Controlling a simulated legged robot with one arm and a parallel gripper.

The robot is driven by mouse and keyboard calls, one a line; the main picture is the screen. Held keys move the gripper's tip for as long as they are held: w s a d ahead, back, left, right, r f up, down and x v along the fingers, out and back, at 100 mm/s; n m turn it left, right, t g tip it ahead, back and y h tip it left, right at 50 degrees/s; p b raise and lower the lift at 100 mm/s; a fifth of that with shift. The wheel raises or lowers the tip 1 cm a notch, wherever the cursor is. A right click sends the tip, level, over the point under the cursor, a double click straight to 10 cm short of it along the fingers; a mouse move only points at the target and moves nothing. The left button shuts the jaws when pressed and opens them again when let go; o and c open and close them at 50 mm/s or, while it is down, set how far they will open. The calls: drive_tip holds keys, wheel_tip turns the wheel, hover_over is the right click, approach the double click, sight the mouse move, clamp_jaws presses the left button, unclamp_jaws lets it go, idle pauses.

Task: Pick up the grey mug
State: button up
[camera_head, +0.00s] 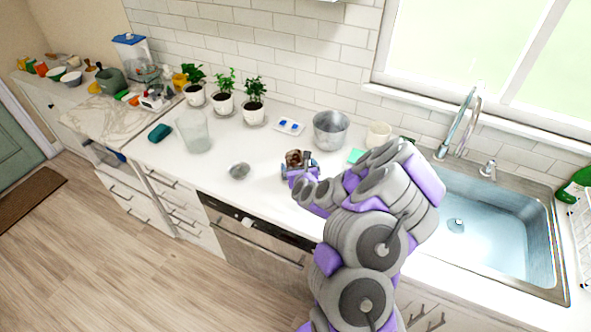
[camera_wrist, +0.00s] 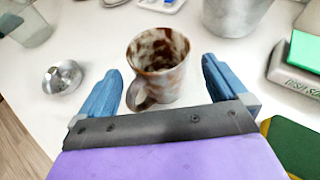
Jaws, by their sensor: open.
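A mug, greyish-white with brown blotches (camera_wrist: 165,85), stands upright on the white counter in the wrist view. Its handle points to the lower left, towards the left finger. My gripper (camera_wrist: 162,72) is open, with one blue finger on each side of the mug and gaps between. I cannot tell whether the fingertips reach past the mug's near side. In the head view the mug (camera_head: 294,157) shows as a small brown shape at my gripper (camera_head: 299,168), partly hidden by it.
A metal pot (camera_head: 330,131) stands behind the mug, with a cream container (camera_head: 378,134) to its right. A small metal object (camera_head: 239,171) lies left of the mug. A green sponge (camera_wrist: 305,50) is at right. The sink (camera_head: 480,227) is farther right.

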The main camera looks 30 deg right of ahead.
sight(295, 157)
drive_tip(key=shift+x, duration=2.75)
drive_tip(key=shift+a, duration=0.1)
drive_tip(key=c, duration=1.1)
